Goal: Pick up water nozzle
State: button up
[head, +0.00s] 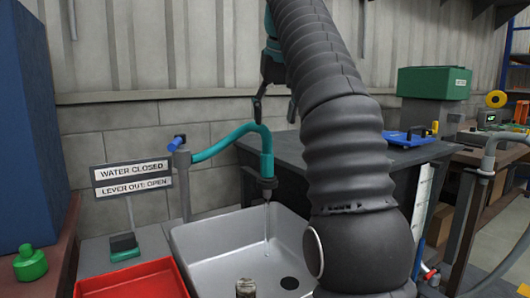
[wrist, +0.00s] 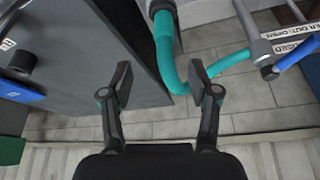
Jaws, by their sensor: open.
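The water nozzle (head: 268,184) is a dark fitting at the end of a teal hose (head: 228,138). It points down over the sink, and a thin stream of water falls from it. In the wrist view the dark nozzle end (wrist: 160,8) shows at the top edge, and the hose (wrist: 170,62) runs down from it and curves right behind the right finger. My gripper (head: 275,108) is above the hose bend in the head view. It also shows in the wrist view (wrist: 160,80), fingers wide apart with nothing held between them.
A grey sink (head: 205,240) stands below the nozzle. A "WATER CLOSED / LEVER OUT: OPEN" sign (head: 133,178) and a blue lever (head: 175,145) are left of the hose. A dark bench (head: 290,150) stands behind, near my arm. A red tray (head: 135,280) is front left.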

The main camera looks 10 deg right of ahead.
aim_at(269, 154)
jog(key=b+x, duration=0.1)
jog(key=x, duration=0.6)
jog(key=shift+f, duration=0.45)
jog(key=shift+s+a+b+x, duration=0.15)
jog(key=shift+b+x, duration=0.5)
jog(key=shift+x, duration=0.7)
jog(key=shift+s+a+b+x, duration=0.15)
jog(key=shift+b+x, duration=0.5)
jog(key=shift+x, duration=0.65)
jog(key=shift+w, duration=0.1)
grip_shut()
